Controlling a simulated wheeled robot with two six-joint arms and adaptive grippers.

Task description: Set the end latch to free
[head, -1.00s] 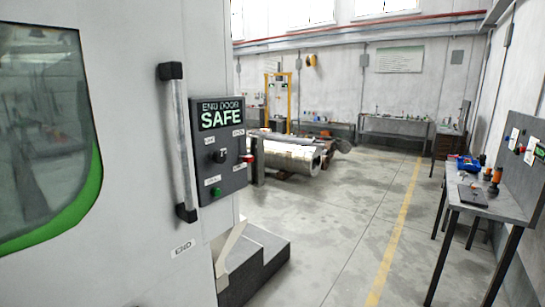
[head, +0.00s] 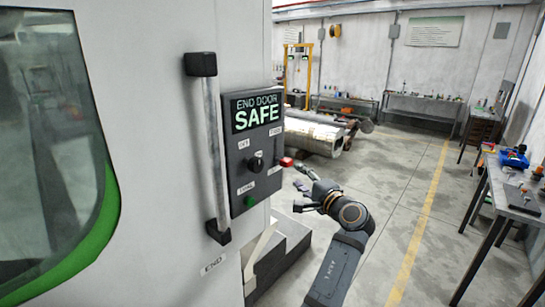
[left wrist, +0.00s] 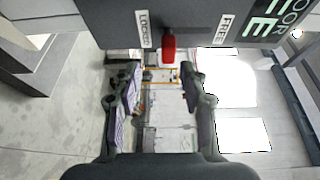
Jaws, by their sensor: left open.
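The end latch is a red handle (head: 286,161) on the right edge of the dark END DOOR panel (head: 240,170), beside the lower of two labels. In the left wrist view the red handle (left wrist: 168,47) sits between the labels LOCKED (left wrist: 144,30) and FREE (left wrist: 222,29), closer to LOCKED. The panel display (head: 256,111) reads END DOOR SAFE. My left gripper (head: 304,189) is just right of and below the handle. In the left wrist view my left gripper (left wrist: 158,88) is open and empty, its fingers apart below the handle, with no contact visible. My right gripper is out of view.
The door's vertical grab bar (head: 214,150) stands left of the panel. A dark knob (head: 256,164) and a green button (head: 249,201) are on the panel face. A grey step (head: 285,255) lies below. A workbench (head: 515,200) stands at right; floor between is open.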

